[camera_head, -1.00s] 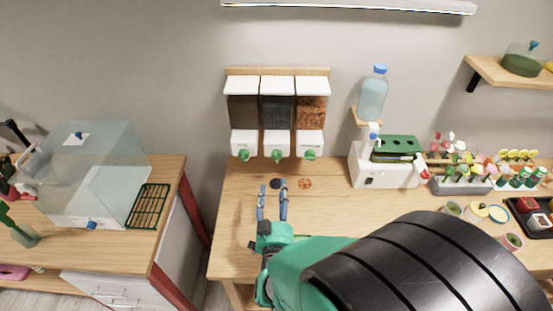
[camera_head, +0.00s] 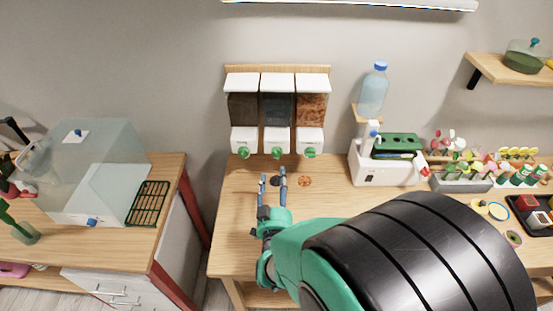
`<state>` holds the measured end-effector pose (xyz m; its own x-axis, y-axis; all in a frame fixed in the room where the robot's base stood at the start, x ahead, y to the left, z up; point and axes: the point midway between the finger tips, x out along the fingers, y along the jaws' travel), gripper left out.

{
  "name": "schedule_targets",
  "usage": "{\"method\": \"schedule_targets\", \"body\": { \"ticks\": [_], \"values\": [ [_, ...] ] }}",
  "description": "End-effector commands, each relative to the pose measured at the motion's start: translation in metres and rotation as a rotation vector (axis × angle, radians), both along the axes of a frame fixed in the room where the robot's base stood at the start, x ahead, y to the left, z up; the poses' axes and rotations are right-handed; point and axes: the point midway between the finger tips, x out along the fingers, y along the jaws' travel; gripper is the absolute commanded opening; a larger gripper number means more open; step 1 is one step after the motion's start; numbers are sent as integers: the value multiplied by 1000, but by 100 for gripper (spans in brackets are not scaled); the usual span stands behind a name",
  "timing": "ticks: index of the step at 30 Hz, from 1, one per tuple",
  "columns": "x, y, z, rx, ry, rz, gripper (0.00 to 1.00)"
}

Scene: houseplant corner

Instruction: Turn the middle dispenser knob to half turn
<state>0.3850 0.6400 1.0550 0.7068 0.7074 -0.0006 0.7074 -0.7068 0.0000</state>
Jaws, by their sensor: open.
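Three dispensers hang side by side on a wooden board on the wall. The middle dispenser (camera_head: 276,108) has a white lid, a dark filling and a white base. The middle dispenser knob (camera_head: 277,153) is green and sits on the front of that base. My gripper (camera_head: 272,174) is open and empty, its two fingers apart and pointing toward the wall. It is below the middle knob in the picture and does not appear to touch it. The knob's exact turn is too small to tell.
The left knob (camera_head: 243,152) and right knob (camera_head: 310,152) flank the middle one closely. A dark disc (camera_head: 277,181) and an orange-brown disc (camera_head: 305,181) lie on the wooden table (camera_head: 232,220). A white machine (camera_head: 376,172) with a bottle (camera_head: 374,90) above stands right.

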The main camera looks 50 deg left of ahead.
Motion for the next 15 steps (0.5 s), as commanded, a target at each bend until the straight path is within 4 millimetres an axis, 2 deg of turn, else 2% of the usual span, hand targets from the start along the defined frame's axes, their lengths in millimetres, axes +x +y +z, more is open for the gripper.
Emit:
{"method": "schedule_targets", "body": {
  "ticks": [15],
  "values": [
    [58, 57, 0, 1, -1, -1, 49]
  ]
}}
